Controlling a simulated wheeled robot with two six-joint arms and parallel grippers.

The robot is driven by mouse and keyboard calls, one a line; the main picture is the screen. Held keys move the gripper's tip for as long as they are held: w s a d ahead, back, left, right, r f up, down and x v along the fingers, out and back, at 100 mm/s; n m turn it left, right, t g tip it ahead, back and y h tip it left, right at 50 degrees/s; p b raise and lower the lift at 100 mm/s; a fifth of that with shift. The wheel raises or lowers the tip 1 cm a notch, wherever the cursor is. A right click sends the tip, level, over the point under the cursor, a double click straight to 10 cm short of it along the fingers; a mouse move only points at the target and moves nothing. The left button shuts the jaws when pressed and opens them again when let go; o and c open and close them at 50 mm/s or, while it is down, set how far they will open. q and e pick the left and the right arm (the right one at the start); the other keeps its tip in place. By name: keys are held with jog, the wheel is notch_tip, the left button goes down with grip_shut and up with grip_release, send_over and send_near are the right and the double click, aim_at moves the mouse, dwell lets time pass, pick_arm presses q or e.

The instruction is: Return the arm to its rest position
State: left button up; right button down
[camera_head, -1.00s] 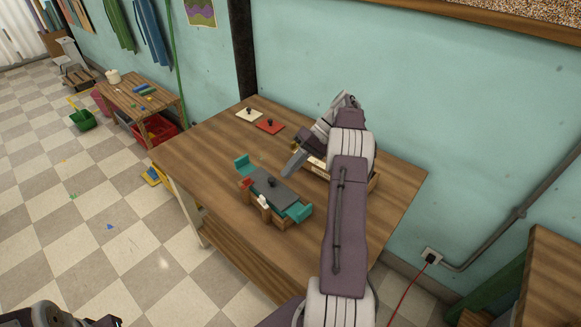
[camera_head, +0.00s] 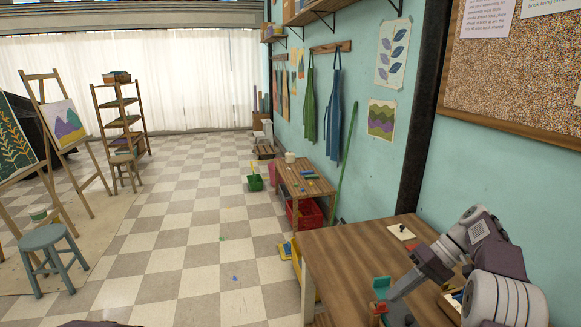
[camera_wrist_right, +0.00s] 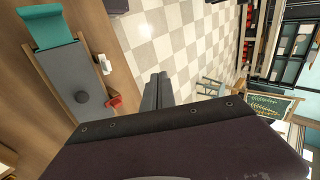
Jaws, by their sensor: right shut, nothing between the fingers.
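My right gripper (camera_head: 397,290) is over the wooden table (camera_head: 335,255) in the head view, reaching down and left from my right arm. In the right wrist view its two grey fingers (camera_wrist_right: 157,90) lie together, shut with nothing between them. My left gripper does not show; only a dark sliver is at the bottom edge.
A red piece (camera_head: 421,247) and a pale board with a knob (camera_head: 401,232) lie at the table's back. A wooden tray (camera_head: 452,298) is partly behind my right arm. A low bench (camera_head: 296,176), stool (camera_head: 52,249) and easels stand farther off.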

jog(key=s+a+r+n+g+h, duration=0.15)
jog(key=s+a, duration=0.25)
jog(key=a, duration=0.6)
jog(key=s+a+f+h, duration=0.3)
jog(key=s+a+f, duration=0.1)
jog(key=s, duration=0.3)
jog(key=s+d+f+m+t+h, duration=0.3)
jog(key=s+f, duration=0.3)
jog(key=f, duration=0.4)
jog(key=shift+s+d+f+m+h+p, duration=0.25)
jog(key=shift+d+m+h+p, duration=0.15)
jog(key=shift+d, duration=0.3)
